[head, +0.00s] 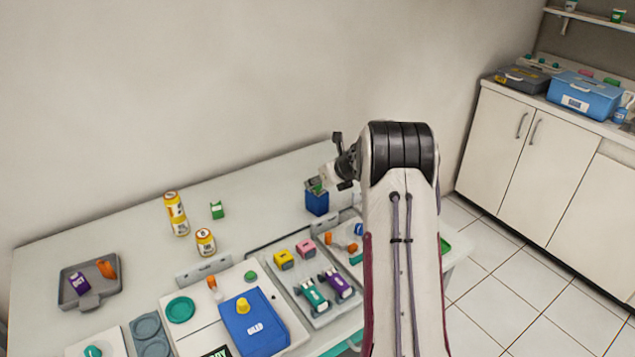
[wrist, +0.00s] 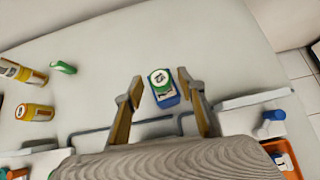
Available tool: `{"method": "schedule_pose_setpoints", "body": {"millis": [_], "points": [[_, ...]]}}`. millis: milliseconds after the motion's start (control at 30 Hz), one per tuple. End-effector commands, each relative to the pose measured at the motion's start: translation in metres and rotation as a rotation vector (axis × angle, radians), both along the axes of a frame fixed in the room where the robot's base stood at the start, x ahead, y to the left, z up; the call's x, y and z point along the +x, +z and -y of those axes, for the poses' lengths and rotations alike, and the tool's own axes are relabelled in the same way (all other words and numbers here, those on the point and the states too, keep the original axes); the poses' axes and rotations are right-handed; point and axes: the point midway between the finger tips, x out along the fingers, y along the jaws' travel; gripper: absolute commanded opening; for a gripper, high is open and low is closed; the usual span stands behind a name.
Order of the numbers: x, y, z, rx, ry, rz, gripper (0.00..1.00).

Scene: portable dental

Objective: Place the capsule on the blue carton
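The blue carton (head: 317,203) stands upright on the white table, near the back and left of my arm in the head view. A small capsule with a green and white top (head: 314,186) appears to rest on it. In the wrist view, the capsule (wrist: 160,78) shows over the blue carton (wrist: 168,101). My gripper (wrist: 160,80) is open, with one finger on each side of the capsule and visible gaps between. In the head view, my gripper (head: 336,166) is at the carton's upper right. The exact contact under the capsule is hard to see.
Trays with coloured items (head: 322,318) lie in front. The wall rises behind. Table around the carton's back and left is clear.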

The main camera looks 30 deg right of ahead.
Motion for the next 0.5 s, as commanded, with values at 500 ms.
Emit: {"method": "schedule_pose_setpoints", "body": {"millis": [500], "points": [[-0.043, 0.040, -0.002, 0.000, 0.000, 0.000, 0.39]]}}
